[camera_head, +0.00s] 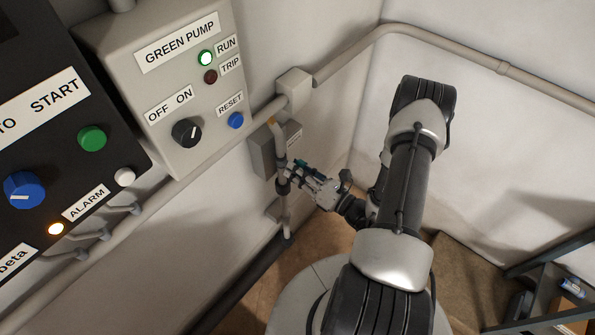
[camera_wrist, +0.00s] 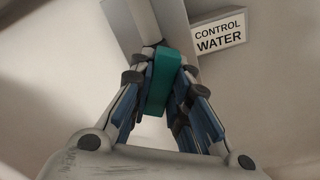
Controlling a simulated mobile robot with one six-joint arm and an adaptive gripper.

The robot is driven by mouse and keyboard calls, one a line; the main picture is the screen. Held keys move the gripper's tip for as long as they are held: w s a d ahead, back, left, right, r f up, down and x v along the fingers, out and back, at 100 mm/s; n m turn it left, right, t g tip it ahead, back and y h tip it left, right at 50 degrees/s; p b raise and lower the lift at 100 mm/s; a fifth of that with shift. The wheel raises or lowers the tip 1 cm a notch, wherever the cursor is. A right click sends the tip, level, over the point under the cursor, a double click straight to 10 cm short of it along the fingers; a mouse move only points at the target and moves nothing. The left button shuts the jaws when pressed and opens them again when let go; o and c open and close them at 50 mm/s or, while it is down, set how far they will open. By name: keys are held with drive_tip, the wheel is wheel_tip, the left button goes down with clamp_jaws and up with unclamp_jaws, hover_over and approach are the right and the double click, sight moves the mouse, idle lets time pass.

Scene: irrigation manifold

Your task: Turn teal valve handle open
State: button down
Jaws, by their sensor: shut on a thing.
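The teal valve handle (camera_wrist: 162,82) stands between my fingers in the wrist view, upright in that picture. My gripper (camera_wrist: 165,95) is shut on it, with a finger against each side. In the head view the teal handle (camera_head: 301,163) is a small patch at the tips of my gripper (camera_head: 294,171), beside a vertical grey pipe (camera_head: 283,205) on the wall. The valve body behind the handle is mostly hidden by the fingers and handle.
A sign reading CONTROL WATER (camera_wrist: 219,35) is beside the valve. A GREEN PUMP panel (camera_head: 170,75) with a lit green RUN lamp and a dark control panel (camera_head: 60,120) are on the wall at left. A shelf frame (camera_head: 550,258) stands at lower right.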

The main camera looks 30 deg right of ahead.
drive_tip(key=n+b, duration=0.1)
drive_tip(key=n, duration=0.5)
drive_tip(key=shift+n, duration=0.3)
idle(0.4)
drive_tip(key=c, duration=1.5)
unclamp_jaws()
drive_tip(key=v, duration=1.2)
